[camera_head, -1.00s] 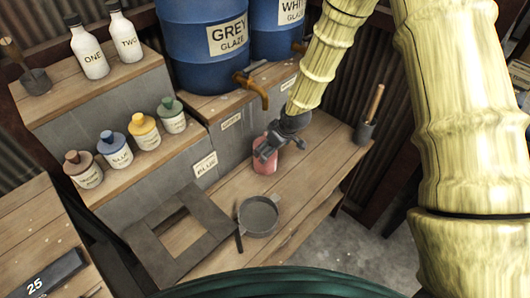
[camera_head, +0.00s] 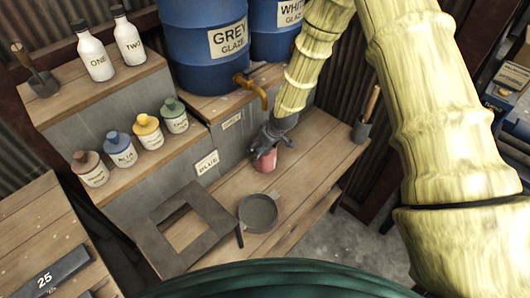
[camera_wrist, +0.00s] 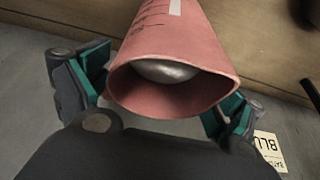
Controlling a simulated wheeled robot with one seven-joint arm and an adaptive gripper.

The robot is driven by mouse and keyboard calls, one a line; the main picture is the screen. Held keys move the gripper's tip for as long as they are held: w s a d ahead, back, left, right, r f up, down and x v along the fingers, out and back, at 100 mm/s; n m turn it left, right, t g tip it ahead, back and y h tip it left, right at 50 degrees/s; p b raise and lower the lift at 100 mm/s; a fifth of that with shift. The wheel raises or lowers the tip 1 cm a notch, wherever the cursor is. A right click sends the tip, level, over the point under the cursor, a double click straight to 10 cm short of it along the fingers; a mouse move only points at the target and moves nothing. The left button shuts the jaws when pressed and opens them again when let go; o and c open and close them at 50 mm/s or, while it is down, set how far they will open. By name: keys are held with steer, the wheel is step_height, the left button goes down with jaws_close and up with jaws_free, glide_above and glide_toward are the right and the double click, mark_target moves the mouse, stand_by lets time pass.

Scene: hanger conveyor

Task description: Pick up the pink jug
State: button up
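The pink jug (camera_head: 265,162) stands on the low wooden bench below the blue drums, partly hidden by my gripper (camera_head: 268,147). In the wrist view the pink jug (camera_wrist: 190,60) shows its open rim towards me, with a shiny grey rounded surface inside. My gripper (camera_wrist: 162,100) has one finger on each side of the jug near its rim. The fingers are spread wide, and I see no clear grip on the wall.
A grey round pan (camera_head: 259,212) and a dark square frame (camera_head: 165,245) lie nearer on the bench. A dark holder with a wooden handle (camera_head: 362,130) stands at right. The grey glaze drum (camera_head: 200,60) and its tap (camera_head: 250,88) are close behind my gripper.

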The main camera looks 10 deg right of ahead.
steer(key=c, duration=1.7)
steer(key=shift+w+r, duration=0.1)
steer(key=shift+r, duration=0.1)
